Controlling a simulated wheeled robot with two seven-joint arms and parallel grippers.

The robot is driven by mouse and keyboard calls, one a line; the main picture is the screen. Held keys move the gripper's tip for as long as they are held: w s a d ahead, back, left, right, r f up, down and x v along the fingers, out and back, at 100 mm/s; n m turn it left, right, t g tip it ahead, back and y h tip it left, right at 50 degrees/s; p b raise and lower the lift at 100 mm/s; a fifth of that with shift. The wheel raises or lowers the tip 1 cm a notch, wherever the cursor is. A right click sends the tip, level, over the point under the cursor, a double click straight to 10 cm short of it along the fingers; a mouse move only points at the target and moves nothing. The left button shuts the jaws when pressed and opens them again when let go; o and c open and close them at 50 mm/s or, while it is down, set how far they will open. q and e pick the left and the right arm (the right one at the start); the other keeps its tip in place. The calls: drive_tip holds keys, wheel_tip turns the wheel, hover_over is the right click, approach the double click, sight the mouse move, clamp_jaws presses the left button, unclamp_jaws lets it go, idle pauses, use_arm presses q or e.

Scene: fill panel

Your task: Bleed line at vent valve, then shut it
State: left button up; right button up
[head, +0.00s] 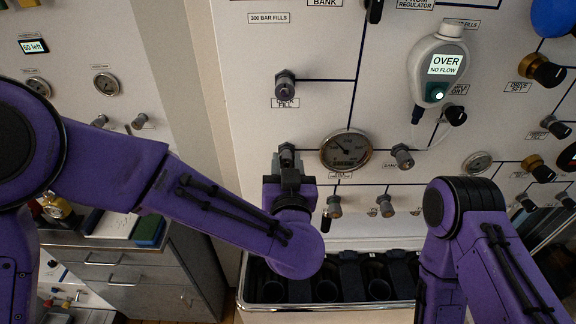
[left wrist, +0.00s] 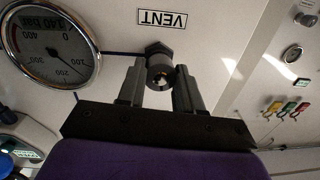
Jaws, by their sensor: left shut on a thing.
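The vent valve (left wrist: 160,72) is a small dark fitting on the panel, under a VENT label (left wrist: 162,18) that appears upside down in the left wrist view. My left gripper (left wrist: 159,84) has a finger on either side of it and is shut on it. In the head view my left gripper (head: 287,163) reaches the panel at this valve, left of a round gauge (head: 346,150). The gripper and wrist hide most of the valve there. My right arm (head: 485,250) stands at the lower right, and its gripper is out of view.
A grey handheld unit (head: 438,68) on the panel shows "OVER NO FLOW". Other knobs, such as one at upper left (head: 285,84) and one right of the gauge (head: 402,155), stick out nearby. A bin with dark round holders (head: 330,308) stands below the panel.

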use_arm(q)
drive_tip(key=n+b, duration=0.3)
drive_tip(key=n, duration=0.3)
drive_tip(key=shift+a+f, duration=0.1)
drive_tip(key=shift+f, duration=0.05)
drive_tip(key=n+b, duration=0.4)
drive_tip(key=n, duration=0.2)
drive_tip(key=shift+f+h, duration=0.15)
drive_tip(key=shift+h, duration=0.15)
drive_tip(key=n+b, duration=0.2)
drive_tip(key=shift+n, duration=0.4)
drive_tip(key=shift+n+h+b, duration=0.5)
drive_tip(key=shift+n+b, duration=3.9)
drive_tip(key=shift+b, duration=0.3)
drive_tip(key=o, duration=1)
drive_tip(key=shift+o, duration=0.2)
